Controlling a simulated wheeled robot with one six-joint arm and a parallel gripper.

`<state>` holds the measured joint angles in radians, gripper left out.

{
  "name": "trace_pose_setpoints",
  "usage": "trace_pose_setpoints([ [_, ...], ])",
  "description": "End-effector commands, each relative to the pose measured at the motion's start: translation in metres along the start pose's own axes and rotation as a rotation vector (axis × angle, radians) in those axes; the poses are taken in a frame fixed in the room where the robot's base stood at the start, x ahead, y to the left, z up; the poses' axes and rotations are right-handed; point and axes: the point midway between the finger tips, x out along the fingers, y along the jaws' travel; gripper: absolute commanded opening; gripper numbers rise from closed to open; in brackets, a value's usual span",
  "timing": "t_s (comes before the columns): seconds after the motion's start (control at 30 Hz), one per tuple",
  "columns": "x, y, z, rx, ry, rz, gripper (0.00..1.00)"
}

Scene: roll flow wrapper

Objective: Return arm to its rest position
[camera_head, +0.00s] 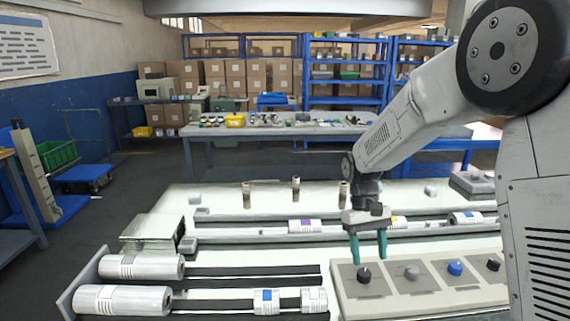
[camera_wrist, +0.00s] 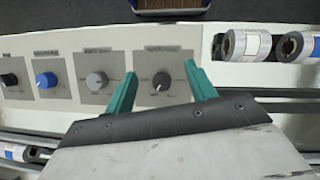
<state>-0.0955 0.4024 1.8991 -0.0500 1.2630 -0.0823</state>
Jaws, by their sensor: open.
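My gripper (camera_head: 368,250) has green fingers and points down over the control panel (camera_head: 345,295) of the wrapper. In the wrist view my gripper (camera_wrist: 158,85) is open and empty, with a dark knob (camera_wrist: 161,81) seen between its fingers. That dark knob (camera_head: 364,274) sits just below the fingertips in the head view. I cannot tell whether the fingers touch it. A grey knob (camera_head: 412,272), a blue knob (camera_head: 455,268) and another dark knob (camera_head: 493,264) stand in a row to its right. My arm reaches in from the right.
White film rolls (camera_head: 142,267) lie at the left front of the machine, beside a metal box (camera_head: 155,232). Small upright posts (camera_head: 295,190) stand at the back. A cluttered table (camera_head: 275,131) and blue shelves (camera_head: 345,75) are farther behind. Open floor lies to the left.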

Motion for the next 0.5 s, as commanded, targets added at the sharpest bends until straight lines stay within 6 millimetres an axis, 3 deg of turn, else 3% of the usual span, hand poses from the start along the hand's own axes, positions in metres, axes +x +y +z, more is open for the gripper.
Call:
trace_pose_setpoints([
  [0.03,-0.006,0.000,0.020,0.012,0.015,-0.003,0.55],
  [0.27,-0.024,-0.005,0.111,0.069,0.098,-0.018,0.55],
  [0.5,-0.026,-0.011,0.199,0.125,0.213,-0.032,0.55],
])
